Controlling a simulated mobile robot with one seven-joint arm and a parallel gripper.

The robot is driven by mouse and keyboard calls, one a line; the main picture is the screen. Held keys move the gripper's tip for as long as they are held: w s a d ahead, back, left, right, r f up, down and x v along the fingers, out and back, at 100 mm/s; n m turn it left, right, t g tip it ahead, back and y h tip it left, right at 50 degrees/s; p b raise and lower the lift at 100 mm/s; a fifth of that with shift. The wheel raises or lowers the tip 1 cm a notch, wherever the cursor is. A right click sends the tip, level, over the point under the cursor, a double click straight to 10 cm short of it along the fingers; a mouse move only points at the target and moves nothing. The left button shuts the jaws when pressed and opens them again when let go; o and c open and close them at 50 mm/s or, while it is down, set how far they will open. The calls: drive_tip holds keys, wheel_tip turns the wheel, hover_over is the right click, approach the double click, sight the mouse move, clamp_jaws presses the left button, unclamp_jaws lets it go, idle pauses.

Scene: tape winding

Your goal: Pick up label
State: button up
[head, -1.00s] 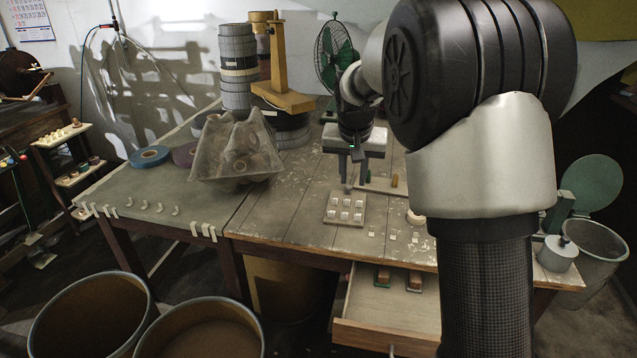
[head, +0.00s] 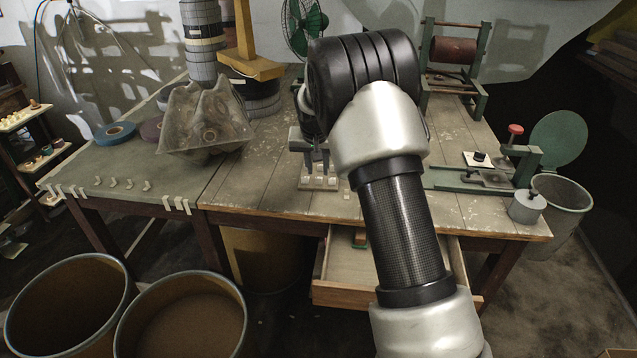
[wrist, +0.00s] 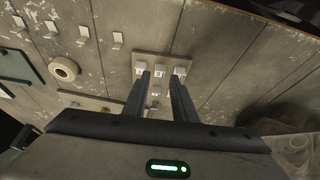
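Small white squares, which look like labels (wrist: 160,71), sit in rows on a small board (wrist: 165,57). The board (head: 303,187) also shows in the head view, partly behind my arm. My gripper (head: 317,168) also shows in the head view, pointing down at the board. The gap between fingertips and squares is hard to judge. Several similar loose pieces (wrist: 117,38) lie in a row on the table beside the board.
A cream ring (wrist: 65,69) lies on the table near the loose pieces. An open drawer (head: 340,280) juts from the table front. A grey moulded block (head: 205,120) and a blue tape roll (head: 115,133) stand to the left. A green-armed device (head: 525,165) stands at the right.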

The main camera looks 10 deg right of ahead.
sight(318, 186)
drive_tip(key=b+x, duration=0.1)
drive_tip(key=x, duration=0.4)
clamp_jaws()
